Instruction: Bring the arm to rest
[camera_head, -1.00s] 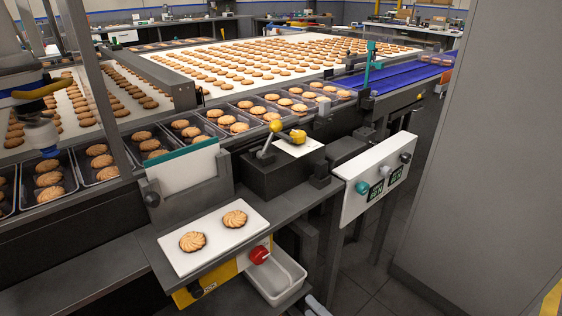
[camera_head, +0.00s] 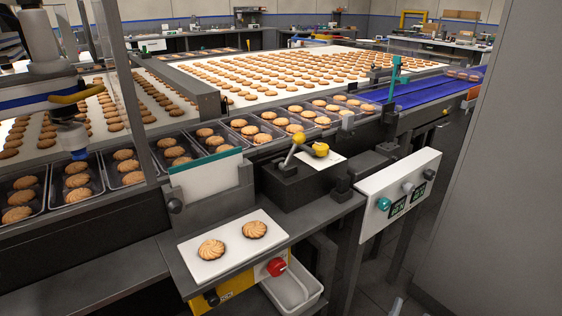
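Neither of my grippers can be made out in the head view. A small grey piece (camera_head: 397,307) shows at the bottom edge, right of the bin; it is too cut off to tell what it is. Two round biscuits, one at the left (camera_head: 211,249) and one at the right (camera_head: 254,229), lie apart on a white board (camera_head: 232,262) at the front of the machine.
Trays (camera_head: 97,187) of biscuits line the near side of the white conveyor (camera_head: 215,75). A blue belt (camera_head: 425,87) runs at the right.

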